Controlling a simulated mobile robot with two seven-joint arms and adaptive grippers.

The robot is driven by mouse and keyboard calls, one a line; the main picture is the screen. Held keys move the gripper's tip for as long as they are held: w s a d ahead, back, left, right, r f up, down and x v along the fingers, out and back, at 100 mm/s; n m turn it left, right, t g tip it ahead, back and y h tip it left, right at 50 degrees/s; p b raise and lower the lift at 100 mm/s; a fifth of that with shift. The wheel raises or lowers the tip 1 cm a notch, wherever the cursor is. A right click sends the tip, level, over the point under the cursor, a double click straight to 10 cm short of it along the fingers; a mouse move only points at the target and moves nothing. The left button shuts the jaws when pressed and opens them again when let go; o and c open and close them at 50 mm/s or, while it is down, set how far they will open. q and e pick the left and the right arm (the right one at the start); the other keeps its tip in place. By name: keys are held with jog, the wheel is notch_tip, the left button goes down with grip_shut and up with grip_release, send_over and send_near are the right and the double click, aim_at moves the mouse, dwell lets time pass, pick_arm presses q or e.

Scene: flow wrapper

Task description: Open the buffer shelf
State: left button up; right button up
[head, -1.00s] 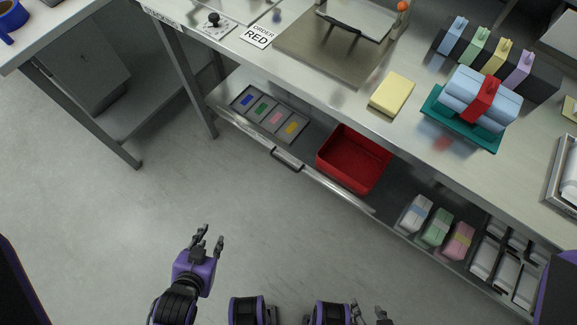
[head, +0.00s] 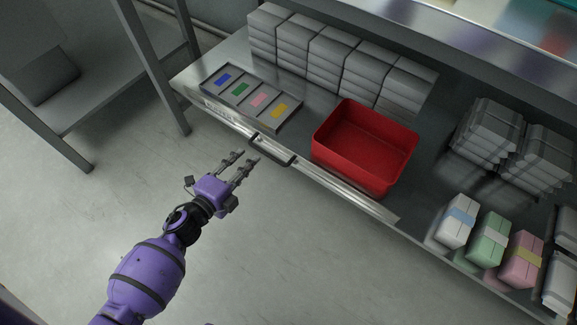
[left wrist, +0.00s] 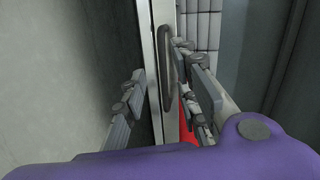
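The buffer shelf (head: 316,178) is the low metal shelf under the worktable, with a bright front rail. A dark bar handle (head: 272,150) sits on that rail; it also shows upright in the left wrist view (left wrist: 167,65). My left gripper (head: 243,157) is open and empty, just in front and to the left of the handle. In the left wrist view my left gripper (left wrist: 160,78) has its fingers apart, with the handle seen beyond and between them. I cannot tell that they touch it. My right gripper is out of view.
On the shelf are a grey tray with colour-marked slots (head: 291,124), a red bin (head: 325,150), grey stacks (head: 328,60) and coloured packs (head: 457,220). A table leg (head: 160,70) stands at left. The floor before the shelf is clear.

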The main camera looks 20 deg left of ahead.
aim_at(266, 153)
pick_arm(q)
jog(key=w+d, duration=0.1)
jog(key=w, duration=0.1)
jog(key=w+d+m+b, duration=0.1)
jog(key=w+d, duration=0.1)
jog(key=w+d+f+m+h+b, duration=0.1)
jog(key=w, duration=0.1)
jog(key=shift+d+f, duration=0.1)
jog(key=shift+d, duration=0.15)
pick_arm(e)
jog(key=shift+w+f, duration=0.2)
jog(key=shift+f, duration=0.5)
pick_arm(q)
grip_shut()
